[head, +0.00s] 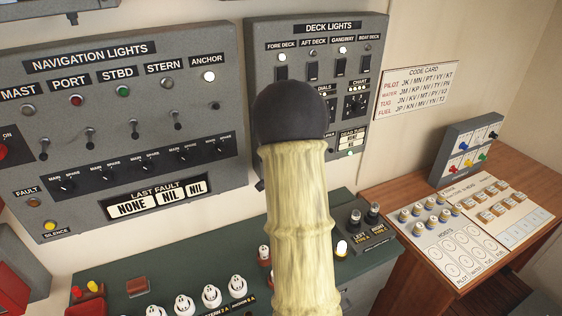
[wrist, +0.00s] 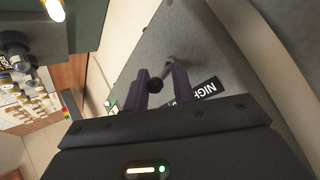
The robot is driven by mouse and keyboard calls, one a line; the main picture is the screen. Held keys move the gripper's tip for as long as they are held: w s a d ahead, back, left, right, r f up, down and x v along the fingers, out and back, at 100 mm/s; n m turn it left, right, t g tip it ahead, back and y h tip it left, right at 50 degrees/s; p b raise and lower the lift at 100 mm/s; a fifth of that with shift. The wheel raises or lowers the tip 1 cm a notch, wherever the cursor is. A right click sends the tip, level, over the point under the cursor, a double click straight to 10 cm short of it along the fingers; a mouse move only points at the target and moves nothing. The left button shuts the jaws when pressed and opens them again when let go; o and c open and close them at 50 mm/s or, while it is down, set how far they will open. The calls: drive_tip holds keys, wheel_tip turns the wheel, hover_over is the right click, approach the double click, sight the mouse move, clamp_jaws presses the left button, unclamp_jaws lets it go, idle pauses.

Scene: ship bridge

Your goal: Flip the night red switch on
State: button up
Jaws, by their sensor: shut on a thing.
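The night red switch (wrist: 155,87) is a small lever with a dark round knob, sticking out of a grey panel in the wrist view. A black label (wrist: 207,91), partly cut off and reading "NIGH", is beside it. My gripper (wrist: 160,76) is shut on the lever, with one dark finger on each side and the knob between them. In the head view my own arm covers the lower part of the deck lights panel (head: 262,62), and neither the gripper nor the night red switch can be seen there.
The navigation lights panel (head: 110,85) with its row of toggles hangs at left. A dark green console (head: 115,275) with white knobs runs below. A wooden desk (head: 400,280) with control boards stands at right, under a code card (head: 417,88) on the wall.

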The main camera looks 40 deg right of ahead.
drive_tip(key=o, duration=1)
drive_tip(key=shift+c, duration=0.2)
drive_tip(key=shift+r, duration=0.1)
drive_tip(key=shift+w+r, duration=0.1)
drive_tip(key=shift+r, duration=0.05)
